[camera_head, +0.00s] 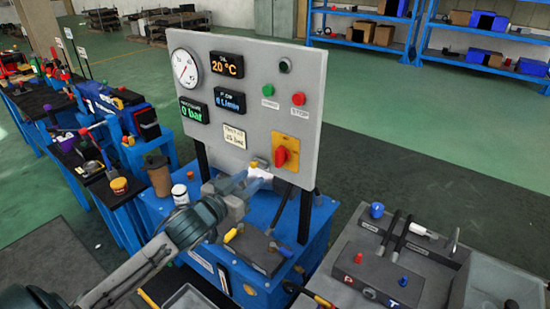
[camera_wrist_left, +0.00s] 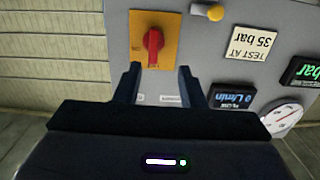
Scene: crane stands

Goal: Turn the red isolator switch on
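The red isolator switch (camera_head: 281,156) sits on a yellow plate at the lower right of the grey upright panel (camera_head: 325,92). In the left wrist view the switch (camera_wrist_left: 153,46) appears upside down with the panel, its red handle roughly upright against the yellow plate. My left gripper (camera_head: 262,173) is in front of the panel, just below and left of the switch in the head view. In the left wrist view its fingers (camera_wrist_left: 160,68) are spread, with nothing between them, and the switch lies beyond their tips. My right gripper is not in view.
A green button (camera_head: 269,90) and a red stop button (camera_head: 298,98) are above the switch. A blue bench (camera_head: 315,225) carries the panel, with black posts and a yellow-handled block below it.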

